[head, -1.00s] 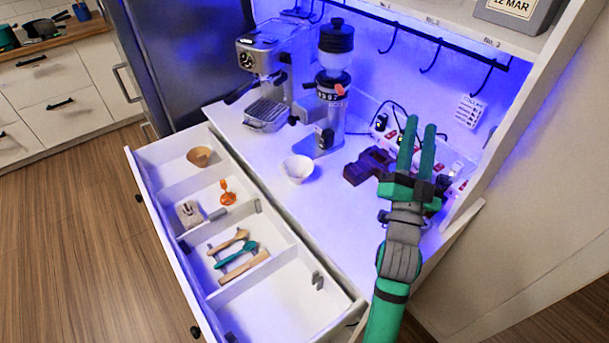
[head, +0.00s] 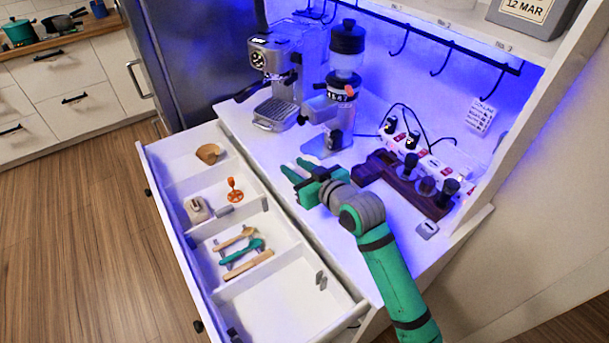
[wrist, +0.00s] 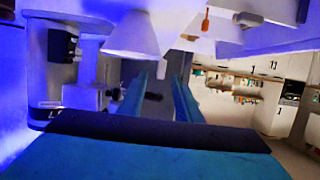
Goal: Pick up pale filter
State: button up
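The pale filter is a white, cone-like cup. In the head view my gripper (head: 292,165) is over the spot on the counter where it stood and mostly hides it. In the wrist view a white cone shape (wrist: 130,36), which looks like the filter, shows at the top, just beyond the fingertips. My gripper (wrist: 160,78) has its two teal fingers apart with a gap between them. I cannot tell whether a finger touches the filter.
The espresso machine (head: 277,75) and grinder (head: 343,75) stand behind my gripper. A dark wooden rack (head: 415,188) with tools is at the right. The open drawer (head: 290,300) in front holds a tan filter (head: 209,153), an orange tool (head: 235,190) and several handled tools.

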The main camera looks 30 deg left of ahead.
aim_at(288, 164)
jog(key=shift+f+x, duration=0.1)
jog(key=shift+x, duration=1.65)
jog(key=shift+f+x, duration=0.15)
jog(key=shift+x, duration=1.55)
jog(key=shift+d, duration=0.1)
grip_shut()
